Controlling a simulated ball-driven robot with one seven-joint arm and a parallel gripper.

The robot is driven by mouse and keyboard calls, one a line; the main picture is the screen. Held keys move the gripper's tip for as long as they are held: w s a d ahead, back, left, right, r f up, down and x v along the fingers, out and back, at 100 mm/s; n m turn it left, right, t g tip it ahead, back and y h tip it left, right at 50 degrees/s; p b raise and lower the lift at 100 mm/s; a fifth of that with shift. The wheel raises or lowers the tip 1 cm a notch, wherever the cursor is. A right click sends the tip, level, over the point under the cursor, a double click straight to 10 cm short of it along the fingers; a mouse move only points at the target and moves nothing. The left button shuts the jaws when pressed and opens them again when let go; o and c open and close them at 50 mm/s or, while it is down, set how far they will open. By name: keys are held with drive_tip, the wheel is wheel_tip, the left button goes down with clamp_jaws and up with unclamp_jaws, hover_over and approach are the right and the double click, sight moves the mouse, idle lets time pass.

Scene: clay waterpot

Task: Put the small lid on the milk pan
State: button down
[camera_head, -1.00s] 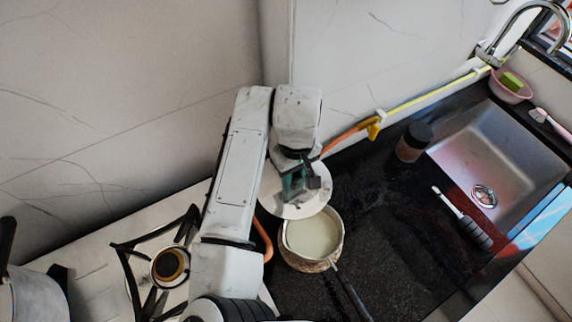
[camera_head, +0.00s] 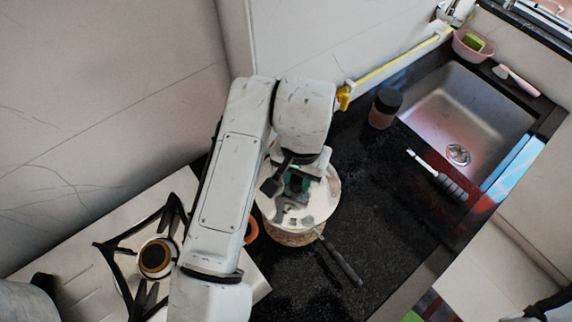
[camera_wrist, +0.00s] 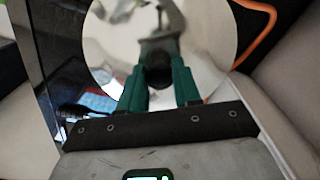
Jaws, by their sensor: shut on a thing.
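The small lid (camera_head: 322,196) is a shiny round disc with a dark knob. My gripper (camera_head: 293,184) is shut on the lid's knob from above. In the wrist view the green fingers of my gripper (camera_wrist: 160,82) close around the dark knob, and the lid (camera_wrist: 205,40) spreads out beyond them. The milk pan (camera_head: 290,237) is directly under the lid in the head view; its side and dark handle (camera_head: 340,258) show, while its opening is covered from sight. I cannot tell whether the lid touches the rim.
The pan stands on the black counter (camera_head: 385,225), near the stove (camera_head: 90,270) on the left. A dark-lidded jar (camera_head: 382,110), a brush (camera_head: 437,175) and the sink (camera_head: 465,115) are to the right. An orange hose (camera_wrist: 262,35) passes close by.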

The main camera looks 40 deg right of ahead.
drive_tip(key=shift+s+a+f+b, duration=0.1)
drive_tip(key=shift+s+f+b, duration=0.15)
drive_tip(key=shift+f+b, duration=0.45)
drive_tip(key=f+b, duration=0.1)
drive_tip(key=f, duration=0.1)
drive_tip(key=f+b, duration=0.3)
drive_tip(key=shift+w+f, duration=0.25)
drive_tip(key=shift+f, duration=0.1)
drive_tip(key=shift+s+f+b, duration=0.15)
drive_tip(key=shift+f+b, duration=0.4)
drive_tip(key=shift+f, duration=0.05)
drive_tip(key=shift+f, duration=0.2)
drive_tip(key=shift+f+b, duration=0.5)
drive_tip(key=shift+f, duration=0.1)
